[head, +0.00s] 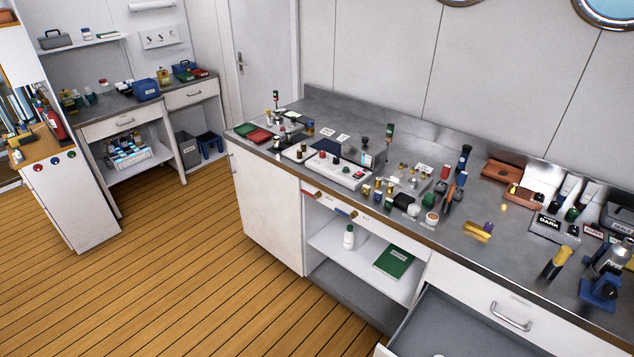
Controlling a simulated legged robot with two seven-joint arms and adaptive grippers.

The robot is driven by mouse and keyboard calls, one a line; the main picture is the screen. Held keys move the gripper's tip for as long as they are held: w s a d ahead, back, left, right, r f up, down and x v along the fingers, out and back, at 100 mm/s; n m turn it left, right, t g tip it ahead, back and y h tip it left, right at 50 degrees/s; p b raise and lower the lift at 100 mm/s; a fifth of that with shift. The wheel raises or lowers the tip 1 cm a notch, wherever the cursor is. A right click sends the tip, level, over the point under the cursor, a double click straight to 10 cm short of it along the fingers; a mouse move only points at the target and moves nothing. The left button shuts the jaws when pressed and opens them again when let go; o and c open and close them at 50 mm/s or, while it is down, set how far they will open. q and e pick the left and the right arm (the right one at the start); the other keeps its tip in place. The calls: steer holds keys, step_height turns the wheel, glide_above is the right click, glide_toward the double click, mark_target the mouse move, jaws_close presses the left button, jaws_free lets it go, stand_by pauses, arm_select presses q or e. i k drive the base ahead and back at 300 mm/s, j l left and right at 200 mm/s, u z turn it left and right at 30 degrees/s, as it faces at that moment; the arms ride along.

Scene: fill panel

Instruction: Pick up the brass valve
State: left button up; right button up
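Neither of my grippers shows in the head view. No object can be told for certain as the brass valve at this size. A gold-coloured piece (477,231) with a small purple part lies by itself on the grey counter (455,208), right of the middle. Several small brass-coloured pieces (366,190) stand close together near the counter's front edge, left of it. A metal plate with small fittings (408,180) lies just behind them.
An open drawer (455,325) juts out below the counter at the bottom right. A black and yellow cylinder (556,262) and a blue device (600,290) stand at the right. A white panel (340,170) lies left of the small pieces. The wooden floor (180,270) at left is clear.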

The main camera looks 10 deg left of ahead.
mark_target(513, 188)
steer(key=i+j+u, duration=0.15)
steer(key=i+u, duration=0.2)
steer(key=i, duration=0.15)
steer(key=i+u, duration=0.4)
steer(key=i, duration=0.05)
